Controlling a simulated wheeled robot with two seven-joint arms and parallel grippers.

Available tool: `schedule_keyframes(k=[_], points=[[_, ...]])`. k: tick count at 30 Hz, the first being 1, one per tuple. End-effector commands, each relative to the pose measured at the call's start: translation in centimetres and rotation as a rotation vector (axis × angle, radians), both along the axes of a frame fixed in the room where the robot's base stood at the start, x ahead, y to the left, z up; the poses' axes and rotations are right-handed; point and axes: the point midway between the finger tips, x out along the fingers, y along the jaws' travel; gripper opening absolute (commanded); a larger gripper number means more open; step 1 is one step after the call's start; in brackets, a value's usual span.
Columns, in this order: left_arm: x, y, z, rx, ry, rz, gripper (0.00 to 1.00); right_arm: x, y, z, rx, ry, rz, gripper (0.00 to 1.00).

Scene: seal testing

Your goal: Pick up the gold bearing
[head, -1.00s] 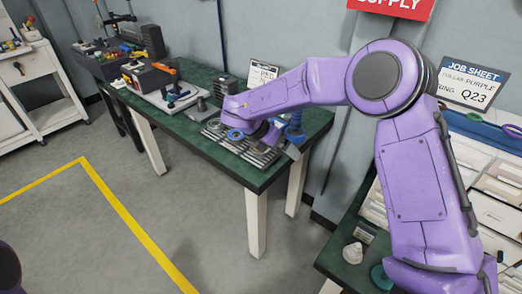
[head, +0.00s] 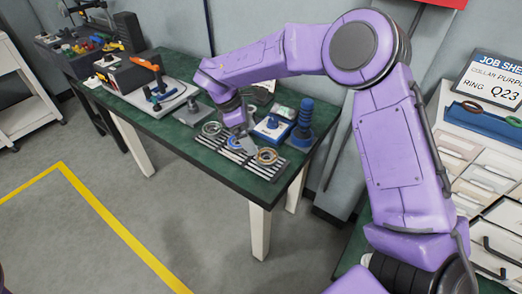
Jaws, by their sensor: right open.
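A gold bearing (head: 267,156) lies at the right end of a dark slotted rack (head: 240,160) on the green table. A blue ring (head: 234,142) sits on the rack to its left, partly hidden by my gripper. A paler metal ring (head: 212,128) lies at the rack's left end. My right gripper (head: 248,144) points down over the rack, just left of and above the gold bearing. It is open with nothing seen held, though its fingers are small in the picture. Whether it touches the rings I cannot tell. My left gripper is out of view.
A blue block device (head: 272,128) and a blue post (head: 305,118) stand behind the rack. A grey tool plate (head: 150,92) with an orange-handled tool is on the table's left. A drawer cabinet (head: 465,150) stands at the right. The table's front strip is clear.

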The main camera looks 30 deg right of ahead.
Motion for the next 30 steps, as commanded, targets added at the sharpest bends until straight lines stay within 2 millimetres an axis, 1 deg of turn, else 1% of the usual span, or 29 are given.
schedule_keyframes(k=[3, 8, 12, 15, 18, 23, 26, 27, 29, 30], points=[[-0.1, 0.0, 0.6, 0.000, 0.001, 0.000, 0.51, -0.7, -1.3, -1.9, 0.001, 0.004, -0.009, 1.00], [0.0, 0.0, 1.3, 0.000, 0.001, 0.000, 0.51, -1.1, -2.2, -3.5, 0.000, 0.005, -0.014, 1.00], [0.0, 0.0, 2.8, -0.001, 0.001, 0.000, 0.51, -1.3, -3.2, -5.7, -0.001, 0.005, -0.013, 1.00], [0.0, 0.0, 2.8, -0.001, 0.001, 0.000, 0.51, -1.5, -3.5, -7.3, 0.000, 0.003, -0.010, 1.00], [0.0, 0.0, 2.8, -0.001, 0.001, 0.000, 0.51, -1.5, -3.7, -7.9, 0.001, 0.001, -0.009, 1.00], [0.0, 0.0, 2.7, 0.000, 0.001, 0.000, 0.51, -1.5, -3.6, -8.0, 0.000, 0.001, -0.008, 1.00], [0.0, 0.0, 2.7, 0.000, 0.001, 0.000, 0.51, -1.5, -3.6, -7.9, 0.000, 0.000, -0.008, 0.71], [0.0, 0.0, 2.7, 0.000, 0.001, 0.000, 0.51, -1.5, -3.6, -7.9, 0.000, 0.000, -0.008, 0.58], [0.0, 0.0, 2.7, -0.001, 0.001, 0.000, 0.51, -1.5, -3.6, -7.9, 0.000, 0.000, -0.008, 0.38], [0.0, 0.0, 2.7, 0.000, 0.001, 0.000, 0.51, -1.5, -3.6, -7.9, 0.000, 0.000, -0.008, 0.30]])
